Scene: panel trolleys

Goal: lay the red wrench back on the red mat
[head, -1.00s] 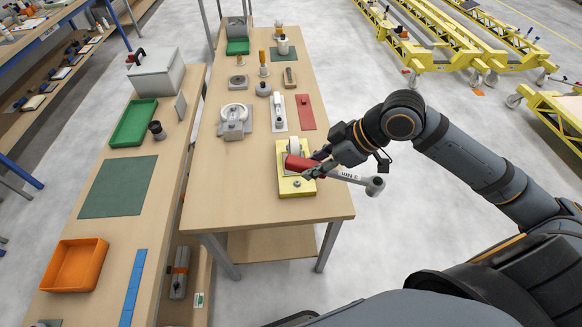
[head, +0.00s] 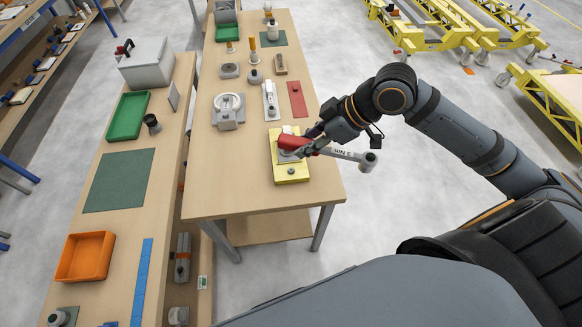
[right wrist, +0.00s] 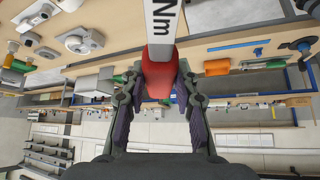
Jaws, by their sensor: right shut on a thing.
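The red wrench (head: 290,142) has a red handle and a grey shaft with "Nm" lettering, ending in a round head. My right gripper (head: 306,146) is shut on the red handle. In the right wrist view the handle (right wrist: 159,78) sits between the two fingers. The wrench lies across the picture over the yellow plate (head: 291,178), its head past the table's right edge. I cannot tell whether it touches the plate's fixture. The red mat (head: 297,99) lies bare on the table, farther back than the wrench. My left gripper is not in view.
The wooden table (head: 235,190) also holds a grey round device (head: 228,112), a white-grey tool on a pale mat (head: 270,100) and a brown block (head: 280,64). A lower bench with a green tray (head: 128,115) and an orange tray (head: 85,257) stands left.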

